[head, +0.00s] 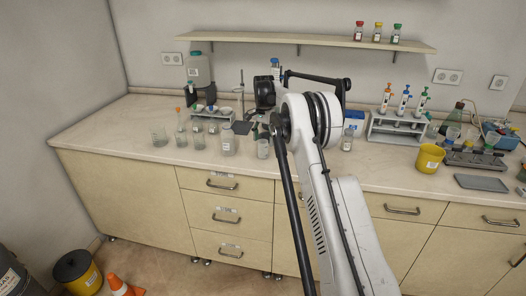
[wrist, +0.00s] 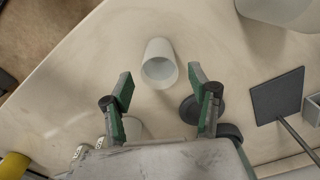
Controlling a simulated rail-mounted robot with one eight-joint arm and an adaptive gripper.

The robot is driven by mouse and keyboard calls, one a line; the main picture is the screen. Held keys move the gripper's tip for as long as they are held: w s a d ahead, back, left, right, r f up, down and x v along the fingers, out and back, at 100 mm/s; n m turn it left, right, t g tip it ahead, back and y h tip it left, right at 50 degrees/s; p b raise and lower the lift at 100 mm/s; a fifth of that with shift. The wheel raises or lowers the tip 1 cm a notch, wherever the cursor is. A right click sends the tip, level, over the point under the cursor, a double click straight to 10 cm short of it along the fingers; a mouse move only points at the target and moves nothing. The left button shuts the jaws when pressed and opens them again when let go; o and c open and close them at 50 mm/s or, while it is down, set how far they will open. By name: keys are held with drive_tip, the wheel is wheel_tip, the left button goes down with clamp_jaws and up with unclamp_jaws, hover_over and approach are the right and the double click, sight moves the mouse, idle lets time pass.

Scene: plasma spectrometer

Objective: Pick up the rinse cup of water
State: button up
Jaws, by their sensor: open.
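A pale, whitish cup (wrist: 160,62) stands on the counter in the wrist view, its round mouth facing the camera. It seems to be the beaker (head: 228,146) left of my arm in the head view, but I cannot be sure. I cannot make out water in it. My gripper (wrist: 160,84) is open and empty, its green-padded fingers spread just below the cup in the picture and apart from it. In the head view my gripper is mostly hidden by my arm.
A second beaker (head: 263,149) stands close by on the right. More beakers (head: 158,138) stand to the left. A stand with a dark square base (wrist: 278,95) is right of the cup in the wrist view. The counter's front edge lies to the left there.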

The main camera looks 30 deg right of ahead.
sight(263, 150)
drive_tip(key=shift+s+a+f+p, duration=0.1)
drive_tip(key=shift+a+f+p, duration=0.1)
drive_tip(key=shift+f, duration=1.2)
drive_tip(key=shift+s+a+f+p, duration=0.1)
drive_tip(key=shift+a+f+p, duration=0.05)
drive_tip(key=shift+f, duration=1.25)
drive_tip(key=shift+c, duration=0.4)
drive_tip(key=c, duration=1.2)
drive_tip(key=shift+r, duration=0.1)
